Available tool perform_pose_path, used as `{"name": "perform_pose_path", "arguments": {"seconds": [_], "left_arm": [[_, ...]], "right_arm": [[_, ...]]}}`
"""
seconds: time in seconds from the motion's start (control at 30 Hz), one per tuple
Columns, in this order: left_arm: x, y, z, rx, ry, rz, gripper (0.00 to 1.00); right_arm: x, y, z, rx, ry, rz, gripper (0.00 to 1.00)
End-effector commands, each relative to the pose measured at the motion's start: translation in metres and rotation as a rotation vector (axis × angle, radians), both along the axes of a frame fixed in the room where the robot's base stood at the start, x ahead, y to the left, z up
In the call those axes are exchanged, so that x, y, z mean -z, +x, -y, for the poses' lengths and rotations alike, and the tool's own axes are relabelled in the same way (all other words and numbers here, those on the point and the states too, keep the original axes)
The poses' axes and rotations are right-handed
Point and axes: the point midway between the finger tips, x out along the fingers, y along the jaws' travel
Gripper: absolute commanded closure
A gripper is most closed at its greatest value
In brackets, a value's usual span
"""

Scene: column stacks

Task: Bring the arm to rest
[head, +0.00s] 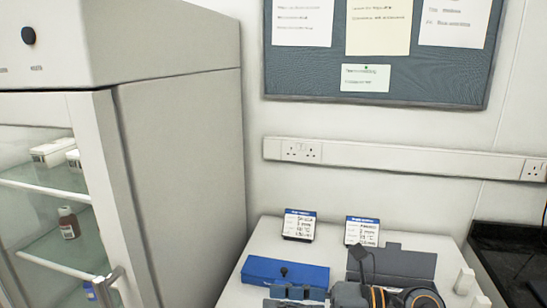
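Dark parts with orange rings (380,298), which look like part of my arm, show at the bottom edge in the head view. They are cut off by the frame, and I cannot make out fingertips there. A thin black piece (362,257) stands up in front of the dark grey box; I cannot tell what it belongs to. No left gripper can be made out.
A blue box (285,272) with a black knob and a dark grey box (405,263) are on the white bench (250,240). Two label cards (299,225) (362,231) stand behind them. A glass-door fridge (180,180) stands left. A black surface (510,260) is right.

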Motion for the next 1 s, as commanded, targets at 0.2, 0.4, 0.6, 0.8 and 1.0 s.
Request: {"name": "perform_pose_path", "arguments": {"seconds": [0.2, 0.4, 0.6, 0.8, 1.0], "left_arm": [[0.000, 0.000, 0.000, 0.000, 0.000, 0.000, 0.69], [0.000, 0.000, 0.000, 0.000, 0.000, 0.000, 0.69], [0.000, 0.000, 0.000, 0.000, 0.000, 0.000, 0.69], [0.000, 0.001, 0.000, 0.000, 0.000, 0.000, 0.69], [0.000, 0.001, 0.000, 0.000, 0.000, 0.001, 0.69]], "right_arm": [[-0.061, 0.024, 0.031, 0.295, 0.709, -0.424, 0.59], [-0.014, 0.055, 0.120, 0.672, 1.248, -0.910, 0.59], [0.113, 0.023, 0.189, 1.140, 1.629, -1.418, 0.59], [0.214, -0.059, 0.205, 1.571, 1.792, -1.797, 0.59], [0.261, -0.133, 0.200, -1.693, -1.627, 1.821, 0.59]]}}
